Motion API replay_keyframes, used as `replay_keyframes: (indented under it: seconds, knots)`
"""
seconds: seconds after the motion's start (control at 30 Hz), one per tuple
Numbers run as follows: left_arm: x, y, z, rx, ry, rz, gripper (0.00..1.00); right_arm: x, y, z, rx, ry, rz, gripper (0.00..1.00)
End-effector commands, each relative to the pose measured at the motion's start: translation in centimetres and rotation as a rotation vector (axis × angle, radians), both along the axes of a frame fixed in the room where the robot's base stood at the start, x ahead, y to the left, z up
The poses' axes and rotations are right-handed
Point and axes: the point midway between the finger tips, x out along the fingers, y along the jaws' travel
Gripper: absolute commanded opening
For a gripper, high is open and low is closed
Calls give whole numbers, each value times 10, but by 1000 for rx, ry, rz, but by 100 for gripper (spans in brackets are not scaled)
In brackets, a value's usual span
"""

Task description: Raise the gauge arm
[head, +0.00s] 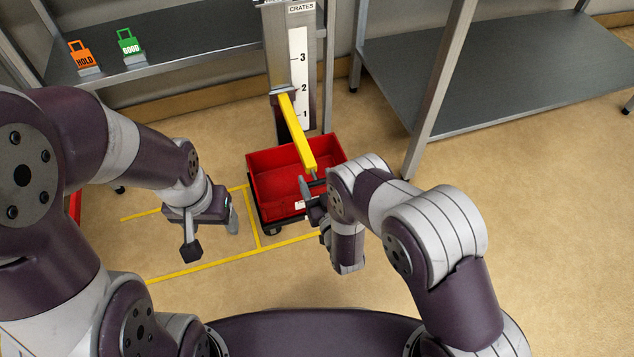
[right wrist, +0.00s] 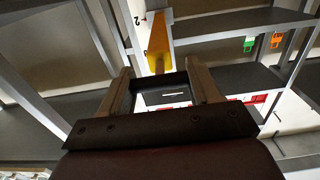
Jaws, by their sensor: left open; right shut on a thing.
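The yellow gauge arm (head: 298,132) juts out from an upright post with a white scale (head: 299,60) marked 1, 2 and 3. Its collar sits just below the 2 mark. The arm extends over a red crate (head: 270,172). My right gripper (head: 312,196) is at the arm's near end, shut on its dark handle. In the right wrist view the dark handle (right wrist: 165,92) lies between my fingers, with the yellow arm (right wrist: 158,48) beyond. My left gripper (head: 212,236) is open and empty, left of the crate.
The crate rests on a dark wheeled base inside yellow floor lines (head: 200,268). Grey shelves stand left (head: 180,45) and right (head: 480,75); the left one carries an orange HOLD tag (head: 85,58) and a green GOOD tag (head: 130,47). A metal shelf post (head: 438,90) rises right of the crate.

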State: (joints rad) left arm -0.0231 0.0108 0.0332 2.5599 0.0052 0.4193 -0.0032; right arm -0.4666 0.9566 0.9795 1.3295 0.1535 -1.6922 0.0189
Motion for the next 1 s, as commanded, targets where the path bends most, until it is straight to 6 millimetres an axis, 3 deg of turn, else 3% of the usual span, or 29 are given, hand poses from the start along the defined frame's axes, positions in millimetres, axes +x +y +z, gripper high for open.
replay_keyframes:
  seconds: [0.03,0.2,0.4,0.7,1.0]
  knots:
    - [0,0,36,0,0,0,69,1,0,38,1,-4,0,8]
    - [0,0,84,0,0,0,69,1,0,92,1,-4,0,8]
    - [0,0,128,0,0,0,69,0,0,142,2,-5,0,8]
    - [0,0,161,0,0,0,69,1,0,181,2,-5,0,8]
    - [0,0,165,0,1,0,69,1,0,187,2,-5,-1,8]
